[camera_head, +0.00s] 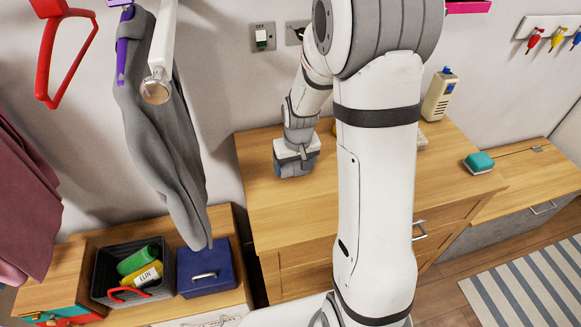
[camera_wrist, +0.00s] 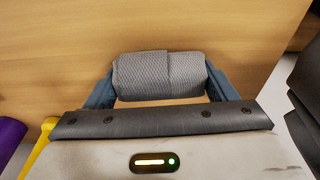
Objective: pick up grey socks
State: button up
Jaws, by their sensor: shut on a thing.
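The grey socks (camera_wrist: 160,75) are a rolled, knitted bundle in the wrist view. They sit between the two blue fingers of my gripper (camera_wrist: 160,82), which is shut on them. In the head view my gripper (camera_head: 293,168) is low over the back left part of the wooden cabinet top (camera_head: 268,213).
A grey garment (camera_head: 165,140) hangs at left. Below it are a dark basket (camera_head: 104,263) with bottles and a blue box (camera_head: 206,272). A cream bottle-shaped item (camera_head: 440,95) and a teal sponge-like block (camera_head: 479,162) stand at right.

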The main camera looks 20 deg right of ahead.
notch_tip(320, 180, up, 10)
jog(key=shift+r, duration=0.1)
dwell(0.4)
jog(key=shift+f, duration=0.2)
